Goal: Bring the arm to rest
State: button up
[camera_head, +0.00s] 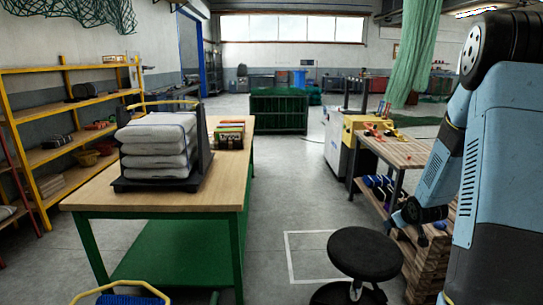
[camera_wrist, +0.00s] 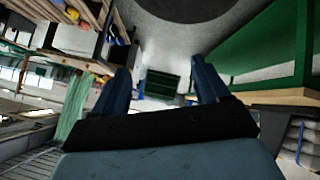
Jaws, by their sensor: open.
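My arm (camera_head: 490,170) fills the right side of the head view, with a blue-grey link and a black joint at the top. A smaller blue and black part of it shows low beside the wooden workbench; I cannot make out the fingers there. In the wrist view my gripper (camera_wrist: 160,66) has its two dark blue fingers wide apart. Nothing is between them, and they touch nothing that I can see. The wrist view is upside down, with the floor at the top.
A green-legged table (camera_head: 100,192) holds a stack of white packs (camera_head: 158,142). A black stool (camera_head: 365,254) stands near the arm, before the wooden workbench (camera_head: 400,152). A green net (camera_head: 413,50) hangs behind.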

jog(key=s+a+r+m+g, duration=0.1)
jog(key=s+a+r, duration=0.25)
jog(key=r, duration=0.25)
jog(key=s+a+r+m+h, duration=0.1)
jog(key=s+a+r, duration=0.2)
jog(key=s+r, duration=0.3)
jog(key=s+a+r+m+g, duration=0.1)
jog(key=s+a+r, duration=0.25)
jog(key=r, duration=0.35)
jog(key=s+a+r, duration=0.2)
jog(key=s+a, duration=0.1)
jog(key=s, duration=0.4)
jog(key=s+a+r+g+y, duration=0.1)
jog(key=s+a+r, duration=0.2)
jog(key=s, duration=0.4)
jog(key=s+a+r+m+y, duration=0.1)
jog(key=s+a+r, duration=0.1)
jog(key=s+a, duration=0.2)
jog(key=s, duration=0.3)
jog(key=shift+s+a+r+g, duration=0.2)
jog(key=shift+r+g, duration=0.1)
jog(key=shift+g, duration=0.1)
